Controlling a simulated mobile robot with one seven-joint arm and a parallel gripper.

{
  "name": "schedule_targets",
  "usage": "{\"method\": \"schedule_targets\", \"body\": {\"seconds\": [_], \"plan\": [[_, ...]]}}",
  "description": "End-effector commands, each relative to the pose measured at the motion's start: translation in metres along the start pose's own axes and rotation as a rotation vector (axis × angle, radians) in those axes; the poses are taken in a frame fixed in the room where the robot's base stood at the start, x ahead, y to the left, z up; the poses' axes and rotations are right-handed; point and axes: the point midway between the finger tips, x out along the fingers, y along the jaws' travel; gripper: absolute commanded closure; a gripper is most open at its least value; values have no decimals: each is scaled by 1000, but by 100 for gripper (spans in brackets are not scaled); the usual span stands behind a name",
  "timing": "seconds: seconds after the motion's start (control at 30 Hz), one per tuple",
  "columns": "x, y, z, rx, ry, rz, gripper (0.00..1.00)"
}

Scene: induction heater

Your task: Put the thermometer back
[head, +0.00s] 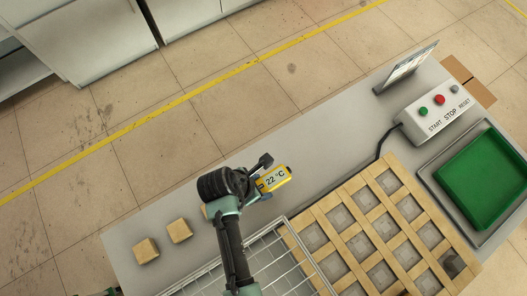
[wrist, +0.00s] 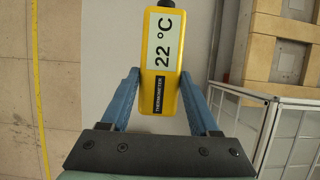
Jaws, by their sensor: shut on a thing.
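The thermometer (head: 274,179) is a yellow handheld device with a pale display reading 22 °C. My gripper (head: 262,184) is shut on it near the back edge of the grey table. In the wrist view, the blue fingers of my gripper (wrist: 160,88) press on both long sides of the thermometer (wrist: 161,55). Its "THERMOMETER" label faces the camera, and its dark end points away from the gripper. The head view does not clearly show how far it is above the table.
The grey table (head: 325,150) has free room along its back edge. A wire basket (head: 270,262) and a wooden grid (head: 365,222) stand in front. Wooden blocks (head: 146,250) lie at left. A START/STOP/RESET box (head: 437,112), upright panel (head: 405,67) and green tray (head: 487,178) are at right.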

Motion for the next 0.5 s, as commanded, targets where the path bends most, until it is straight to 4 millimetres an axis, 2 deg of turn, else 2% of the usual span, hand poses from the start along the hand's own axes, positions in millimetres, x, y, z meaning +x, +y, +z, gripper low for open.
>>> {"method": "schedule_targets", "body": {"seconds": [0.1, 0.27, 0.5], "plan": [[17, 0, -7, 1, 0, 0, 100], [29, 1, -12, 2, -1, 0, 100], [58, 1, -24, 3, -1, 0, 100]]}}
